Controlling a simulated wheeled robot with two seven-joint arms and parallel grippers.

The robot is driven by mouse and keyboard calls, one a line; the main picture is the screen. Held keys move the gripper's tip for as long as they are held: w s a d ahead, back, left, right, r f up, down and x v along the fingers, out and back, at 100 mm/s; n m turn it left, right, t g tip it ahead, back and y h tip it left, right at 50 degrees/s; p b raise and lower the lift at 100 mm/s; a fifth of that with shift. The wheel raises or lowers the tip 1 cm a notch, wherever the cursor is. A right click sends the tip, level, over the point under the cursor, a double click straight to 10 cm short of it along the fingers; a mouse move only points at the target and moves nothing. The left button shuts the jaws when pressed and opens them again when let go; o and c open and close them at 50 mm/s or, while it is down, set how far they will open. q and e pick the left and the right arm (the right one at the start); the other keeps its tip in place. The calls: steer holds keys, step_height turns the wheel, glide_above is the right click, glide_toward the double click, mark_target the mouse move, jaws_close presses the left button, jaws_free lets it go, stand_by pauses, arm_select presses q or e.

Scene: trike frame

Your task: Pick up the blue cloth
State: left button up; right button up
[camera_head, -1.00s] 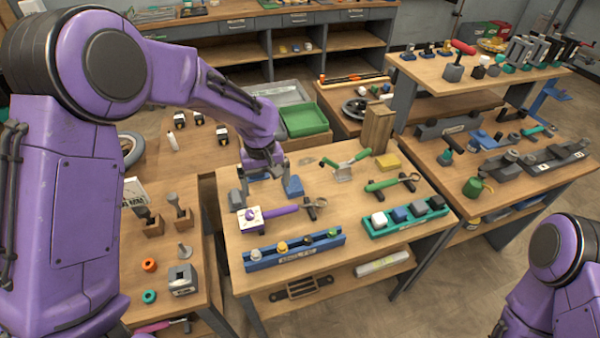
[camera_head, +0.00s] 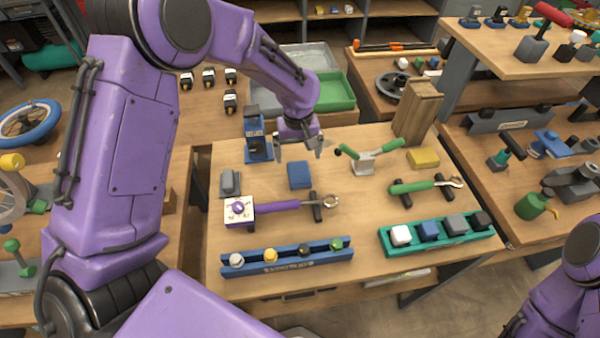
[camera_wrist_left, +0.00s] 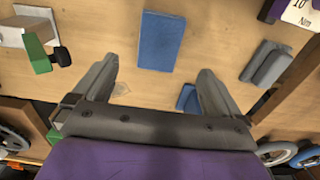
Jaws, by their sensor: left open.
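The blue cloth (camera_head: 299,175) lies flat on the middle table as a small folded rectangle, behind the purple-handled wrench. It also shows in the left wrist view as a blue rectangle (camera_wrist_left: 160,40) at the upper middle. My left gripper (camera_head: 299,148) is open above the table, just behind the cloth in the head view. In the left wrist view its two spread fingers (camera_wrist_left: 157,72) have bare wood between them, and the cloth lies beyond the tips. Nothing is held. My right arm shows at the lower right, but its gripper is out of view.
Near the cloth are a blue stand (camera_head: 258,148), a grey block (camera_head: 230,183), the purple-handled wrench (camera_head: 285,206) and a green-handled tool (camera_head: 370,160). A wooden block (camera_head: 417,112) stands at the back right. Blue (camera_head: 287,257) and teal (camera_head: 437,235) racks line the front.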

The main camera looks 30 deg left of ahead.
mark_target(299, 169)
arm_select(q)
step_height(299, 169, down, 6)
steer(key=shift+f+p, duration=0.1)
steer(key=shift+p, duration=0.6)
steer(key=shift+w+f, duration=0.1)
steer(key=shift+f, duration=0.2)
steer(key=c, duration=1.1)
steer(key=shift+c, duration=0.2)
steer(key=shift+r, duration=0.15)
steer(key=shift+r, duration=0.3)
step_height(299, 169, up, 3)
steer(key=shift+d+f+b, duration=0.1)
steer(key=shift+d+b, duration=0.05)
steer(key=shift+b, duration=0.15)
steer(key=s+r, duration=0.2)
steer(key=s+d+r, duration=0.1)
steer(key=r, duration=0.1)
steer(key=shift+s+d+r+b, duration=0.1)
steer(key=shift+s+r+b, duration=0.2)
steer(key=shift+s+b, duration=0.1)
steer(key=s+d+r, duration=0.3)
steer(key=s+r, duration=0.1)
steer(key=s, duration=0.5)
steer(key=shift+s+d+r+b, duration=0.15)
steer(key=shift+s+r+b, duration=0.1)
steer(key=shift+r+b, duration=0.15)
